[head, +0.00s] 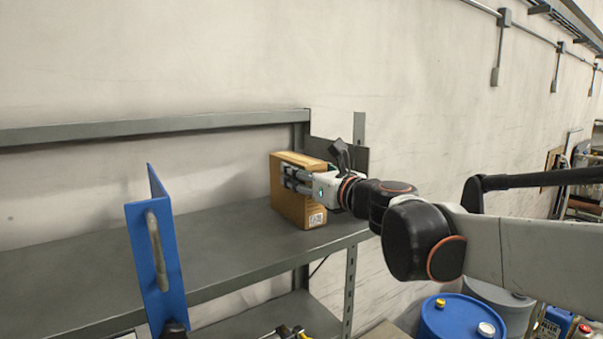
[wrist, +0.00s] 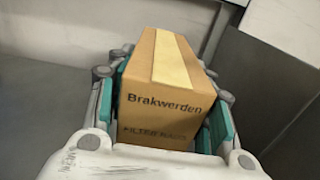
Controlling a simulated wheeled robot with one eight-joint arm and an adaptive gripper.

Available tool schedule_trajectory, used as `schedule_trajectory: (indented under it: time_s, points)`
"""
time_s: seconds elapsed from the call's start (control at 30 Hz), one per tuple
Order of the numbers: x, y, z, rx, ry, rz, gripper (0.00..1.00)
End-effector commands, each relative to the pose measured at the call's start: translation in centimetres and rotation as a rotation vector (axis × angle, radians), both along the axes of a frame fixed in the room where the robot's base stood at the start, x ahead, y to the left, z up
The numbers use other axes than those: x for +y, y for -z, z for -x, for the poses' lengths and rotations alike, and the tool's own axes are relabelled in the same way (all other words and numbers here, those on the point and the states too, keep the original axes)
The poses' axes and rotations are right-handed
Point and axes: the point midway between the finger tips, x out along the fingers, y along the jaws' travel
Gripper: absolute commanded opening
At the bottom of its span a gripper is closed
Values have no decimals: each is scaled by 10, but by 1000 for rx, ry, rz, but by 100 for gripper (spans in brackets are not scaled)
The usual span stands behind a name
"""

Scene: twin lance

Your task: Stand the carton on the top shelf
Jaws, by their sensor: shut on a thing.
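The carton (head: 290,208) is a brown box with a white label, upright at the right end of the grey top shelf (head: 235,235). My gripper (head: 297,181) is shut on it, coming from the right. In the wrist view the carton (wrist: 165,95) sits between the green-padded fingers of my gripper (wrist: 168,110), with "Brakwerden" printed on its face and tape along its top. Its bottom edge appears at the shelf surface in the head view; I cannot tell whether it touches.
A blue panel (head: 155,255) with a grey handle stands in front of the shelf at left. The shelf's middle and left are clear. A rear rail (head: 150,127) and a right corner post (head: 300,135) bound it. A blue drum (head: 455,318) stands below right.

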Motion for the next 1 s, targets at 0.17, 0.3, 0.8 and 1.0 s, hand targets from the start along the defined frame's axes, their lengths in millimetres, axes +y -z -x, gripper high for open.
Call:
schedule_trajectory:
  time_s: [0.17, 0.3, 0.8, 1.0]
  points:
    - [0, 1, 0, 0, 0, 0, 13]
    - [0, 2, 0, 0, 0, 0, 62]
    - [-2, -1, 3, 0, 1, 0, 68]
    - [-18, 1, 26, 0, 2, 0, 68]
